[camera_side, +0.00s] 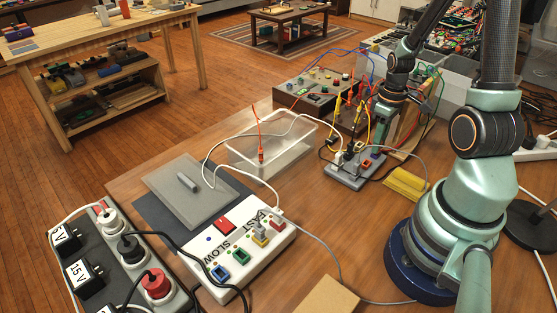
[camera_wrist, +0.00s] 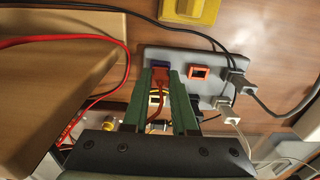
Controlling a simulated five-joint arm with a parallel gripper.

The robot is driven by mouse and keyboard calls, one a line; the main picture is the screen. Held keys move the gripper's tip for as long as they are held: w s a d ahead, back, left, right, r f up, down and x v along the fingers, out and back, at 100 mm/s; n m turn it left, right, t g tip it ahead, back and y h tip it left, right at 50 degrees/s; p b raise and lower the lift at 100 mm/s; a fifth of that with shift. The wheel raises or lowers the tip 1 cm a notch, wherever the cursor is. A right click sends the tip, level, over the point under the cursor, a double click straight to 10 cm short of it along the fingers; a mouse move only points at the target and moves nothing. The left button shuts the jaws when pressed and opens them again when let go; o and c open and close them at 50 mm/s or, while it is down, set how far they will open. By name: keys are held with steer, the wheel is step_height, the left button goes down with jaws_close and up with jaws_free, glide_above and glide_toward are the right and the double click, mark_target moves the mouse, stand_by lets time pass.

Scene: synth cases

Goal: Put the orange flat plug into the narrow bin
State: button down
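In the wrist view an orange-red plug (camera_wrist: 160,76) with its cable stands between the two green fingers of my gripper (camera_wrist: 162,82), at a blue socket of a grey socket block (camera_wrist: 212,88). The fingers lie close along both sides of the plug; I cannot tell whether they press on it. In the side view my gripper (camera_side: 377,118) points down over the same grey block (camera_side: 343,183), its tips partly hidden by cables. A clear plastic bin (camera_side: 290,160) stands left of the block. A thin orange cable and plug-like piece (camera_side: 261,155) show at the bin.
Several cables cross the space around my gripper. A yellow block (camera_side: 406,183) lies right of the grey block. A white FAST/SLOW panel (camera_side: 238,250) lies at the front left.

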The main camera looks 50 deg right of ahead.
steer(key=shift+r, duration=0.85)
steer(key=shift+r, duration=0.7)
steer(key=shift+r, duration=0.35)
steer(key=shift+w, duration=0.1)
steer(key=w+a+r+n, duration=0.4)
steer(key=w+a+n, duration=0.15)
steer(key=w, duration=0.55)
steer(key=w+a+r+n, duration=0.35)
steer(key=w+a, duration=0.35)
steer(key=w, duration=0.4)
steer(key=shift+s+a+f, duration=0.1)
steer(key=shift+s+f, duration=0.05)
steer(key=shift+f, duration=2.2)
